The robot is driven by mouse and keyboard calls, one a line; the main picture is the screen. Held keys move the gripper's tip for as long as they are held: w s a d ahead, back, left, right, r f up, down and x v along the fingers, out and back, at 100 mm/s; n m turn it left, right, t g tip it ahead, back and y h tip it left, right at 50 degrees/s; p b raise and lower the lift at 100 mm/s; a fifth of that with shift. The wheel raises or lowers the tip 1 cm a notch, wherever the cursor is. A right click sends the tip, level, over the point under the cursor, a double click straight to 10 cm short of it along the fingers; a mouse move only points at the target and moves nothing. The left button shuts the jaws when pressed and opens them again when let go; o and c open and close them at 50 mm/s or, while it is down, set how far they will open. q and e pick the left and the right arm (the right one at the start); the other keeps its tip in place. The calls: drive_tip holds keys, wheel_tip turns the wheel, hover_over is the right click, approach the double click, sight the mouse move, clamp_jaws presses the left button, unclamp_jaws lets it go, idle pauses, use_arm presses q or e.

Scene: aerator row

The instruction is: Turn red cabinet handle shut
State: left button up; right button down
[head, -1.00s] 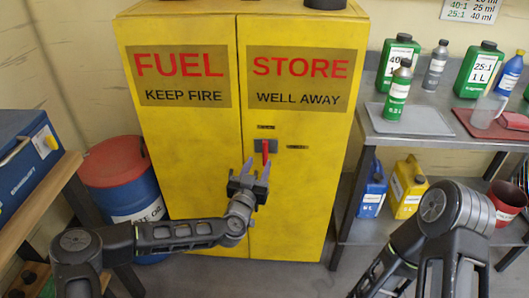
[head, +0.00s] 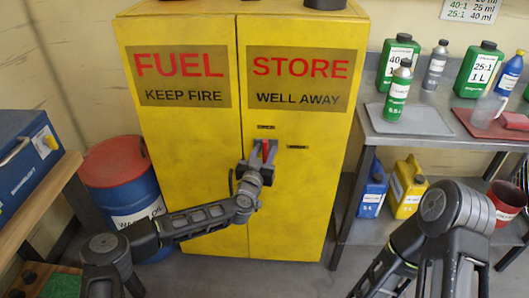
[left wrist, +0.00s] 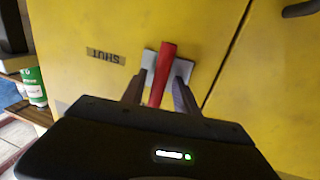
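The yellow cabinet (head: 190,140) stands ahead with both doors closed. Its red handle (head: 265,148) is on the right door near the seam and hangs downward in the head view. My left gripper (head: 262,155) is at the handle. In the left wrist view the red handle (left wrist: 161,75) stands between the two fingers (left wrist: 158,92), with small gaps showing, so the fingers look open around it. A label reading SHUT (left wrist: 106,57) appears upside down beside the handle there; it is right of the handle in the head view (head: 298,147). My right gripper is out of view.
A metal bench (head: 450,143) with green bottles and trays stands right of the cabinet, with blue and yellow cans below. A blue drum with a red lid (head: 112,160) is at the left. A blue box (head: 28,165) sits on a wooden bench nearer me.

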use_arm(q)
clamp_jaws()
idle(0.3)
